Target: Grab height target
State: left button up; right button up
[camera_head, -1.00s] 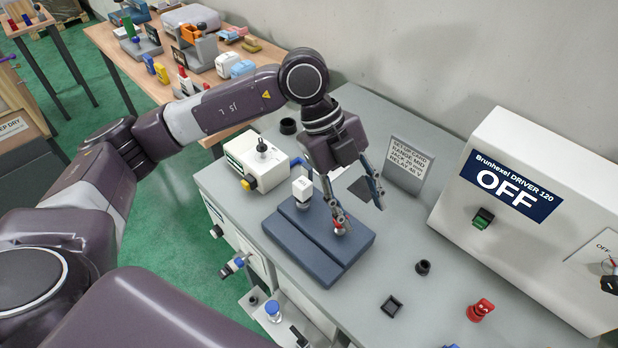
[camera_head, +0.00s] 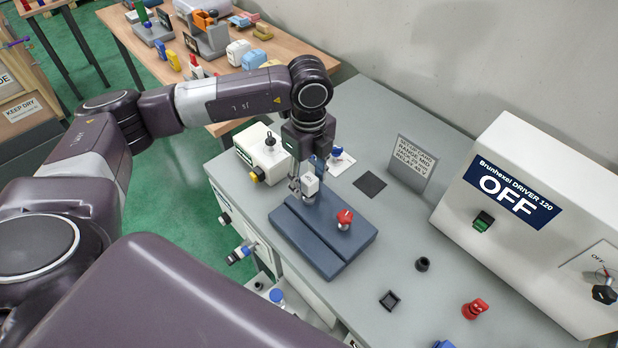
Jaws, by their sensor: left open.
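A small white block-shaped piece (camera_head: 310,184) stands at the far left end of the dark blue-grey slotted base (camera_head: 295,243). A red knob-like piece (camera_head: 344,218) stands on the same base, nearer its right side. The frame does not tell which one is the height target. My left gripper (camera_head: 305,181) points down at the white piece, its jaws open. One finger shows just left of the piece; the other is partly hidden behind it. I cannot tell if the fingers touch it. My right gripper is not in view.
A white control box (camera_head: 262,152) stands close left of the gripper. A setup card (camera_head: 412,165) stands behind, near a black square (camera_head: 370,184). The large driver box reading OFF (camera_head: 530,235) fills the right. A black socket (camera_head: 389,300) and red piece (camera_head: 474,308) sit front right.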

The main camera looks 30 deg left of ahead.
pick_arm(q)
jog(key=shift+f, duration=0.15)
grip_shut()
dwell(0.4)
